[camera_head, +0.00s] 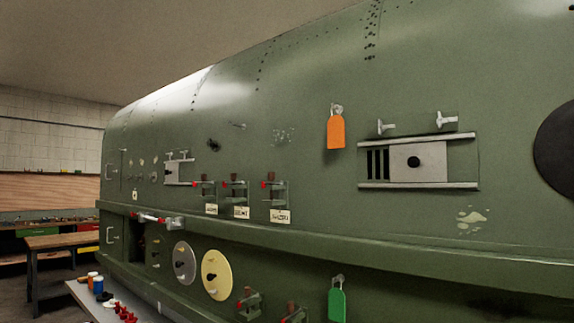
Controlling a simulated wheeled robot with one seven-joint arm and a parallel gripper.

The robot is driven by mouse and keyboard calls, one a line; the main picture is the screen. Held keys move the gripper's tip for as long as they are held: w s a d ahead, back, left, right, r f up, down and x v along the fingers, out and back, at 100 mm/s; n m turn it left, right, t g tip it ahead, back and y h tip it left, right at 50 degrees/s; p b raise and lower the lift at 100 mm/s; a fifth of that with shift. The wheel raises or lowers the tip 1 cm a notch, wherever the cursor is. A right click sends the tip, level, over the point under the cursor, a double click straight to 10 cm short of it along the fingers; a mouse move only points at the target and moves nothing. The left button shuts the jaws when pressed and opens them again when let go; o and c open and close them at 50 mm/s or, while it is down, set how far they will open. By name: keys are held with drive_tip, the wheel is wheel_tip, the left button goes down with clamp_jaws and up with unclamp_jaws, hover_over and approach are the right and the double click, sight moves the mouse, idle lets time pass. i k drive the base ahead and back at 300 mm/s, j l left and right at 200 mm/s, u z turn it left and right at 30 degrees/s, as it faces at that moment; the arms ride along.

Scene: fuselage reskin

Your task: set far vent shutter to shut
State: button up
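Two vents with sliding shutters are on the green fuselage side. The far vent shutter (179,172) is a small pale plate between two rails at left centre. It is too small to tell for sure how much of its opening the plate covers. The near vent shutter (432,161) is a larger grey plate with a black knob, between two rails at the right. Dark slots (377,163) show uncovered to the left of its plate. My gripper is not in view.
Red-tipped clamps (235,190) with labels stick out between the vents. An orange tag (336,131) and a green tag (337,304) hang on the skin. A ledge (330,244) runs below. A yellow disc (216,275) sits under it. A workbench (62,241) stands at far left.

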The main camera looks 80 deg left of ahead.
sight(421, 163)
drive_tip(key=u, duration=2.25)
